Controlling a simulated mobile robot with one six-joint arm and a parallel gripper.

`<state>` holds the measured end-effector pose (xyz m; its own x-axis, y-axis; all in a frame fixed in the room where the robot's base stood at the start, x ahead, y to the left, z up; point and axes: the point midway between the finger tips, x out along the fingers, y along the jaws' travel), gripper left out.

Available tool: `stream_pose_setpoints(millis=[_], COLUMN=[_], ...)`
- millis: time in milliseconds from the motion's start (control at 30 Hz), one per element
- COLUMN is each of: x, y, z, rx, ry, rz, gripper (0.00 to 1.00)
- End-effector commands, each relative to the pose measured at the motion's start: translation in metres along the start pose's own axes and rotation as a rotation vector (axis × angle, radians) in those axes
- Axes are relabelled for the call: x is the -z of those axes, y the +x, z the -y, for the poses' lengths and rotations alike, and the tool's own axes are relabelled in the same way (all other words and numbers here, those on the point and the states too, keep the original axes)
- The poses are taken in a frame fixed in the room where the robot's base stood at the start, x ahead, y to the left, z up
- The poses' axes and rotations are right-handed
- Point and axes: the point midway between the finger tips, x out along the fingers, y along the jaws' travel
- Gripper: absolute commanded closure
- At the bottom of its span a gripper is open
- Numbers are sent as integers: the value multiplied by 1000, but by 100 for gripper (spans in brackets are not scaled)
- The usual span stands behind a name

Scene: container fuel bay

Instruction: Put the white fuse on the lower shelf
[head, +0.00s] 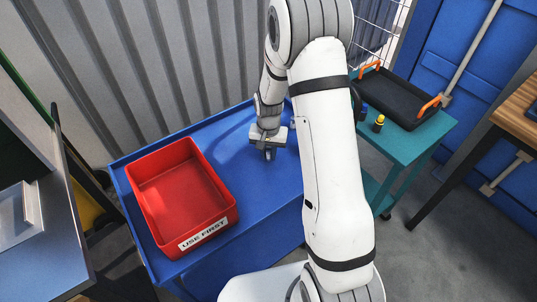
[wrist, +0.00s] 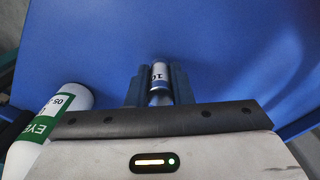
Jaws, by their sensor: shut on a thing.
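The white fuse (wrist: 159,76) is a small white cylinder with a dark marking and a blue band. In the wrist view it sits between the two fingers of my gripper (wrist: 156,88), which is shut on it. In the head view my gripper (head: 269,154) points down over the blue table top (head: 235,128), right of the red bin; the fuse cannot be made out there. I cannot tell whether the fuse touches the table. A teal stand at right has a lower shelf (head: 371,190), partly hidden by my arm.
A red bin (head: 181,190) labelled "USE FIRST" stands empty on the blue table. A white bottle with a green label (wrist: 57,122) is close left of my gripper. A black tray with orange handles (head: 397,97) and a small yellow-and-black item (head: 379,123) are on the teal stand's top.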

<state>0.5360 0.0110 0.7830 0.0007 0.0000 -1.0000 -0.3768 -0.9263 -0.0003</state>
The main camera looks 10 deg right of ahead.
Motion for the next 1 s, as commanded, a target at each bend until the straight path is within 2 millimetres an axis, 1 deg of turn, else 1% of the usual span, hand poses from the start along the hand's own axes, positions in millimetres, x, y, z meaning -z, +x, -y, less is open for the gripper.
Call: stream_pose_setpoints(millis=[33, 100, 333, 467, 500, 700, 767, 1000], x=[-1, 0, 0, 0, 0, 0, 0, 1], y=[9, 16, 17, 22, 20, 20, 20, 18], z=[-1, -1, -1, -1, -1, -1, -1, -2], rx=[-2, -1, 0, 0, 0, 0, 0, 0], ry=[0, 1, 2, 2, 2, 2, 3, 3], rz=[4, 2, 0, 0, 0, 0, 0, 0], gripper=[100, 100, 100, 100, 78, 62, 59, 59])
